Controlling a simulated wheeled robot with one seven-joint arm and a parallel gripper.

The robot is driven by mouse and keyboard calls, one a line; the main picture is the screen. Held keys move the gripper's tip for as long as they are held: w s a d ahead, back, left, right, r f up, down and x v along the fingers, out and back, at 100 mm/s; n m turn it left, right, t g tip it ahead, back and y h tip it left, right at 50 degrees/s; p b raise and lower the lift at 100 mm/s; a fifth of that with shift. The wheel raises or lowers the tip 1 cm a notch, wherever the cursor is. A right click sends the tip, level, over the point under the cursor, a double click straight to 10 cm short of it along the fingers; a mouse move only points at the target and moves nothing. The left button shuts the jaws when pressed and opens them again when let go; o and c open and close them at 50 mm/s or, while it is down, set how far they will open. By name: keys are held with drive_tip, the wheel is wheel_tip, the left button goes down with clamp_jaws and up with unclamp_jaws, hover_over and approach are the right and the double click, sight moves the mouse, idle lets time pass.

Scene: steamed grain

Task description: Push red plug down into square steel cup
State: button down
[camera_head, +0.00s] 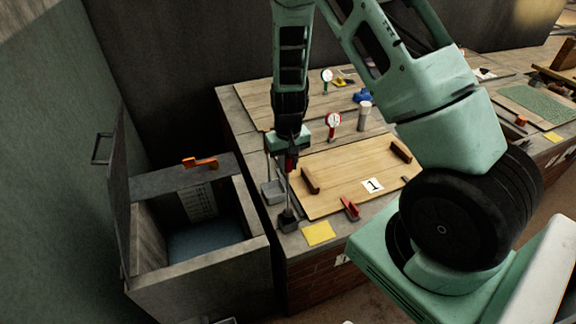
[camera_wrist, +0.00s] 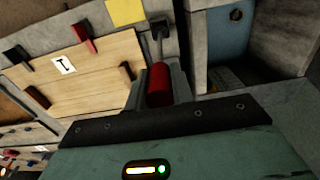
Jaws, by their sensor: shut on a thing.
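The red plug (camera_head: 290,163) shows just under my gripper (camera_head: 291,152) in the head view. It also shows as a red cylinder (camera_wrist: 159,80) right in front of the gripper body in the wrist view. My gripper is shut on it, pointing down at the left edge of the worktop; the fingertips are hard to make out. A small square grey steel cup (camera_head: 272,191) sits at the worktop's left edge, below and slightly left of the plug. The plug appears above the cup, apart from it in the head view. In the wrist view I cannot tell the cup clearly from nearby grey surfaces.
A thin upright rod on a dark block (camera_head: 288,221) stands close by. A wooden board (camera_head: 340,185) marked 1 lies to the right, with a red clip (camera_head: 350,208) and yellow note (camera_head: 319,233) in front. An open grey bin (camera_head: 205,268) stands left.

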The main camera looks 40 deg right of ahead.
sight(288, 172)
drive_tip(key=shift+f, duration=0.15)
drive_tip(key=shift+f+b, duration=1.3)
drive_tip(key=shift+f, duration=0.35)
drive_tip(key=c, duration=1.1)
unclamp_jaws()
wheel_tip(288, 172, up, 17)
drive_tip(key=shift+r+b, duration=0.2)
drive_tip(key=shift+b, duration=0.75)
